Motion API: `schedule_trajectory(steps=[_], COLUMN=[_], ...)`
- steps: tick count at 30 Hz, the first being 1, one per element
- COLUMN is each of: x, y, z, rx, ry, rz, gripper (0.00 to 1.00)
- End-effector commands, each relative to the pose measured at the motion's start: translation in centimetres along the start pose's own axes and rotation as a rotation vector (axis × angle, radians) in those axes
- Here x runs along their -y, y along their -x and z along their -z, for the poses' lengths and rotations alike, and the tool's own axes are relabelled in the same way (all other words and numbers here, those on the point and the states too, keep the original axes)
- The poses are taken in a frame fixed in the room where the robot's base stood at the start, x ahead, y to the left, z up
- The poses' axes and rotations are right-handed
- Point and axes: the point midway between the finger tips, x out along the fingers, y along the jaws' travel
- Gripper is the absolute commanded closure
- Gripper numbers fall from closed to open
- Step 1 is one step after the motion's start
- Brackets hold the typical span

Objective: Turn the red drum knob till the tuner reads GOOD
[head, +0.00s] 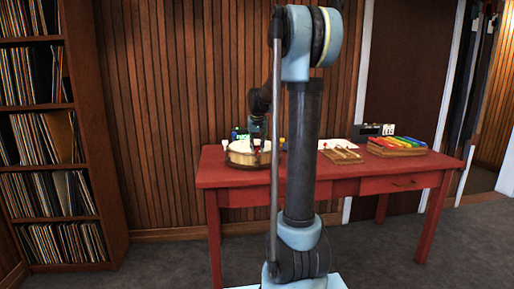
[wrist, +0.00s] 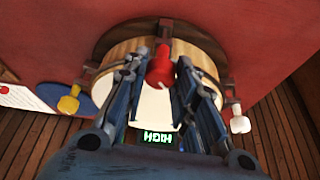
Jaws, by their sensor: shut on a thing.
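The red drum knob (wrist: 160,68) stands at the drum's edge, between the two fingers of my gripper (wrist: 163,88) in the wrist view. My gripper is shut on it. The round drum (wrist: 122,52) has a wooden shell and a pale head, partly covered by my fingers. The tuner display (wrist: 158,139) glows green, upside down in this view, and appears to read HIGH. In the head view the drum (head: 240,158) sits on the red table's left end, with the tuner (head: 239,134) behind it. My gripper reaches down over the drum there; its fingertips are too small to make out.
A yellow knob (wrist: 69,103) and a white knob (wrist: 239,122) stick out from the drum's sides. The red table (head: 250,181) also bears a wooden instrument (head: 343,155), a coloured xylophone (head: 397,145) and a dark box (head: 372,130). A record shelf (head: 88,120) stands at left.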

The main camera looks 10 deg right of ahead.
Motion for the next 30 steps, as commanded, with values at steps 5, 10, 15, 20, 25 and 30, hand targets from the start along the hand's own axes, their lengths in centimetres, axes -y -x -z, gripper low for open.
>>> schedule_trajectory(steps=[5,10,15,20,25,30], x=[0.14,0.13,0.11,0.11,0.08,0.06], y=[-0.01,0.00,0.00,0.00,0.01,0.01], z=[-0.02,-0.01,-0.01,-0.01,0.00,0.00], rx=[0.002,0.000,0.000,0.000,0.000,0.000], ry=[-0.066,-0.114,-0.120,-0.120,-0.120,-0.120], rz=[-0.027,-0.047,-0.049,-0.049,-0.049,-0.049], gripper=[0.98,0.98,0.98,0.67,0.54,0.54])
